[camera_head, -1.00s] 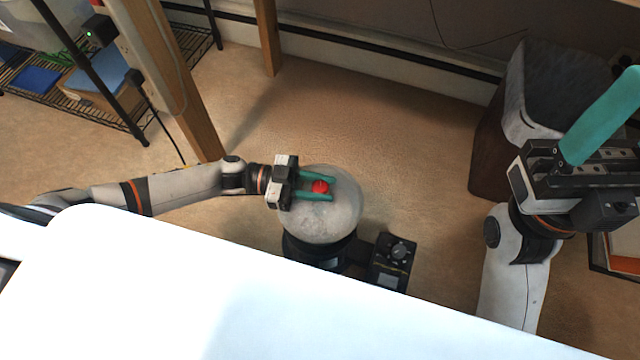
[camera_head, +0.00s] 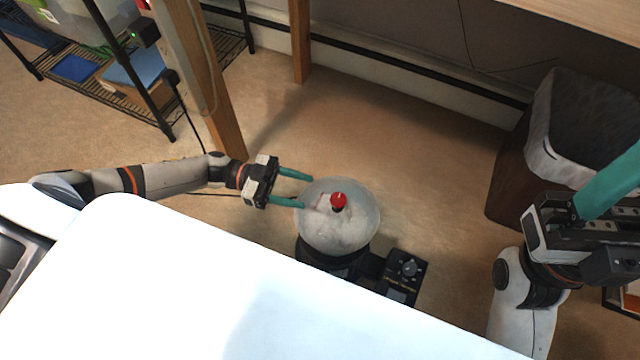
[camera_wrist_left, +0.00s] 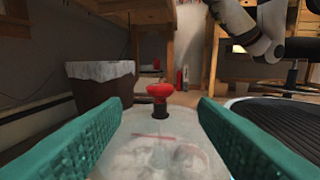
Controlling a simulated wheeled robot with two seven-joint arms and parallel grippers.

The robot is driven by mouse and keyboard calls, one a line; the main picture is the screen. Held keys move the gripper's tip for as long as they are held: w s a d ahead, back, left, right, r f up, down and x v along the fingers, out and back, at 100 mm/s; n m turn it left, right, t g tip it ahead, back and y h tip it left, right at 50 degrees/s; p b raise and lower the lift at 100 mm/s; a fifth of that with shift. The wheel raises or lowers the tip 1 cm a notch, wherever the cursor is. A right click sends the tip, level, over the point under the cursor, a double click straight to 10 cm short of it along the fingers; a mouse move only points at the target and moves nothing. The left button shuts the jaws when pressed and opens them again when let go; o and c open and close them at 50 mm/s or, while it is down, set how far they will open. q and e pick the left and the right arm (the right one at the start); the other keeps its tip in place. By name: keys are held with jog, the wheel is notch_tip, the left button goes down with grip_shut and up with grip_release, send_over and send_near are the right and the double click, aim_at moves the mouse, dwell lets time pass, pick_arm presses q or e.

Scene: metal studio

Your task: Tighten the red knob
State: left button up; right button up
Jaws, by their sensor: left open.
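The red knob (camera_head: 339,199) stands on a short dark stem on top of a round, cloudy translucent dome (camera_head: 338,232). In the left wrist view the knob (camera_wrist_left: 159,91) is upright beyond the fingertips, centred between them, with the dome (camera_wrist_left: 160,155) below. My left gripper (camera_head: 304,190) is open and empty, its teal fingers pointing at the knob from the left. The fingertips stop short of the knob, over the dome's left edge. My right gripper (camera_head: 607,192) is at the right edge, well away from the knob; its fingers are partly out of frame.
A black control box with a dial (camera_head: 406,271) sits right of the dome's dark base. A lined bin (camera_head: 513,166) stands at the right. A wire shelf (camera_head: 140,88) and wooden legs are at the back left. A white surface (camera_head: 200,290) fills the front. Floor behind the dome is clear.

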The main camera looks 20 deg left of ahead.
pick_arm(q)
jog(key=shift+s+a, duration=0.2)
jog(key=shift+a, duration=1.05)
